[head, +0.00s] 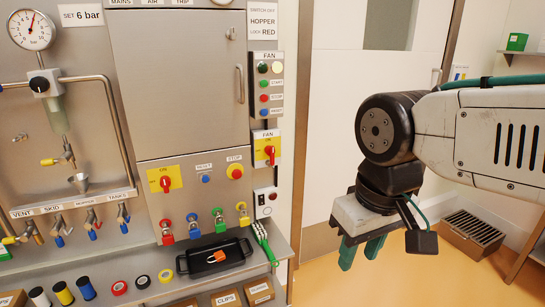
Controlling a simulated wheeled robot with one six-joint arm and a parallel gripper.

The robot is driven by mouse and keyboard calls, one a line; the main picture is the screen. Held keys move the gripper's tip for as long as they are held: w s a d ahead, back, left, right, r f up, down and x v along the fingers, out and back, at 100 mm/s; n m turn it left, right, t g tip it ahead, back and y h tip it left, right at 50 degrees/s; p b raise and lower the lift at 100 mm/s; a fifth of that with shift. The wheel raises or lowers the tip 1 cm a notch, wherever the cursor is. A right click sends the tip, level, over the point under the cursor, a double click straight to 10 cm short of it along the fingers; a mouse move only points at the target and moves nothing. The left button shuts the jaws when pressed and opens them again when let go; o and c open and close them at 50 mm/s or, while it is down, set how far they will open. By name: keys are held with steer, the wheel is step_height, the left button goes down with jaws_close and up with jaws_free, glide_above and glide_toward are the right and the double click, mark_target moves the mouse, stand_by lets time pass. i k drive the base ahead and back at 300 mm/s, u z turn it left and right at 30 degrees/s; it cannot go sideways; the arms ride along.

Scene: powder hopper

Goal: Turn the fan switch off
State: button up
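The fan switch (269,153) is a yellow plate with a red rotary handle, under a FAN label on the narrow strip at the right of the steel panel. Its handle looks roughly upright; the small print around it is too small to read. My gripper (361,253) hangs to the right of the switch, in front of the pale door, pointing down. Its two dark green fingers are apart with nothing between them. It is clear of the panel and touches nothing.
Above the switch is a fan button box (265,85). A larger red-on-yellow switch (164,178) sits left. Padlocks hang below, over a shelf with a black tray (212,257), tape rolls and a green-white brush (264,242). A slatted crate (470,233) stands on the floor at right.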

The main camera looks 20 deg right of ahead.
mark_target(270, 150)
steer(key=z, duration=0.5)
steer(key=k, duration=0.6)
steer(key=z, duration=0.85)
steer(key=i, duration=0.75)
steer(key=u, duration=0.7)
steer(key=i, duration=0.55)
steer(key=u, duration=0.6)
